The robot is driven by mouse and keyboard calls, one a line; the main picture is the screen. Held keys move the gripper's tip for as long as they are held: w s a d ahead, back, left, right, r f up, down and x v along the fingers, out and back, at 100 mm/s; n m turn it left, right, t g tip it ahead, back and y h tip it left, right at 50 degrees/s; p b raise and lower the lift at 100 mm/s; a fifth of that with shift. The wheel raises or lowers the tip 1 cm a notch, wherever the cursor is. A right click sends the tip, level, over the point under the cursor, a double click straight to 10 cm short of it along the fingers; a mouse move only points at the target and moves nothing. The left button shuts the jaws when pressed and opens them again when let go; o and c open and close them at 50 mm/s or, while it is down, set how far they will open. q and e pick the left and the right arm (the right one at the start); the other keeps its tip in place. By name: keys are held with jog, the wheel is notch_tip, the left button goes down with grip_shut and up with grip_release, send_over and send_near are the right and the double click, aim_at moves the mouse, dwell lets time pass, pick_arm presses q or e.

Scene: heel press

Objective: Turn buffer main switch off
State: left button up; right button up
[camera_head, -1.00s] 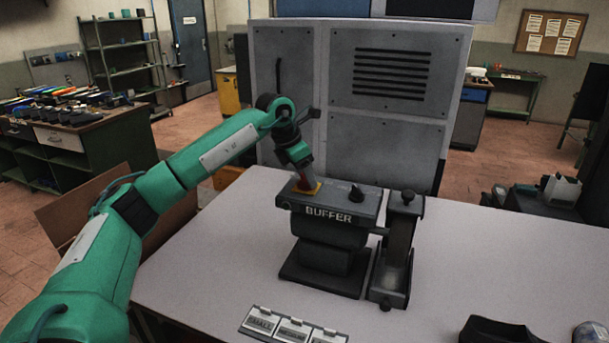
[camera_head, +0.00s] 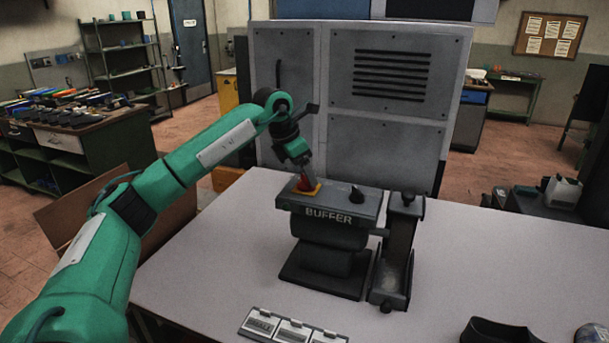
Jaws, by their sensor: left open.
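The buffer (camera_head: 329,234) is a dark grey machine standing on the light table, with "BUFFER" lettered on its front. On its top left sits a red switch (camera_head: 306,184) on a yellow plate. My right gripper does not show.
A grey upright piece (camera_head: 398,245) stands close to the buffer's right side. Labelled plates (camera_head: 292,328) lie at the table's front. A dark shoe-like object (camera_head: 497,331) lies front right. A large grey cabinet (camera_head: 387,130) stands behind. The table's right part (camera_head: 480,250) is clear.

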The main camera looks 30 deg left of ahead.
pick_arm(q)
jog(key=b+v, duration=0.3)
jog(key=v, duration=0.9)
jog(key=shift+s+r, duration=0.15)
jog(key=shift+r, duration=0.05)
jog(key=shift+a+f, duration=0.15)
